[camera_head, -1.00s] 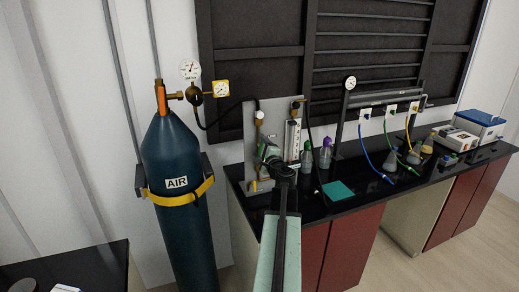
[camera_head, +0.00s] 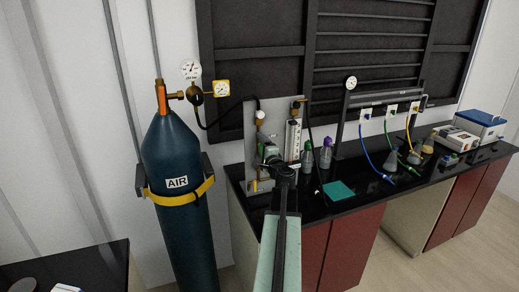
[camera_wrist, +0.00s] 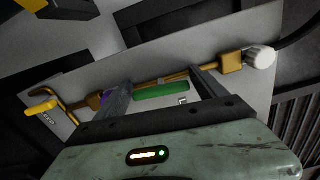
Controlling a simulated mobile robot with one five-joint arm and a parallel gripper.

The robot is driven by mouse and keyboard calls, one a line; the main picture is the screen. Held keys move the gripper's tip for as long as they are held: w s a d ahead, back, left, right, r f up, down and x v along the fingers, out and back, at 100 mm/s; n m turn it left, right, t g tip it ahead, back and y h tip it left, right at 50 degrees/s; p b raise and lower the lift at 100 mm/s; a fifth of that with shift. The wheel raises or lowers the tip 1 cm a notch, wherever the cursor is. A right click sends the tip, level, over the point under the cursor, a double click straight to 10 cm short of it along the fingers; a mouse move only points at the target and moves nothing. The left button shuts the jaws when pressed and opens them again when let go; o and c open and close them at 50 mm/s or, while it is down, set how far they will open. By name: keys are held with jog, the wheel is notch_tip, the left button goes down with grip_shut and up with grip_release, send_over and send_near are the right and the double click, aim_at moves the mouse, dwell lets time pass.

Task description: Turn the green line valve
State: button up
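In the wrist view a green bar-shaped piece (camera_wrist: 162,91), which looks like the green valve handle, lies in front of the metal panel (camera_wrist: 225,28) by a thin brass tube. My gripper (camera_wrist: 162,77) is open, with one dark finger on each side of the green bar. Gaps show at both ends of the bar; whether a finger touches it I cannot tell. In the head view my gripper (camera_head: 266,151) is at the upright panel (camera_head: 285,106) on the bench, and my wrist hides the green bar there.
In the wrist view a white knob (camera_wrist: 261,57) sits right of the fingers and a yellow handle (camera_wrist: 42,112) left. The AIR cylinder (camera_head: 177,205) stands left of the bench. Flasks (camera_head: 326,153) and a rail with blue, green and yellow hoses (camera_head: 387,137) are to the right.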

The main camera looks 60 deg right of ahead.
jog(key=shift+o, duration=0.3)
jog(key=shift+s+a, duration=0.15)
jog(key=shift+s, duration=0.1)
jog(key=v, duration=0.7)
jog(key=shift+s+a, duration=0.1)
jog(key=shift+a, duration=0.05)
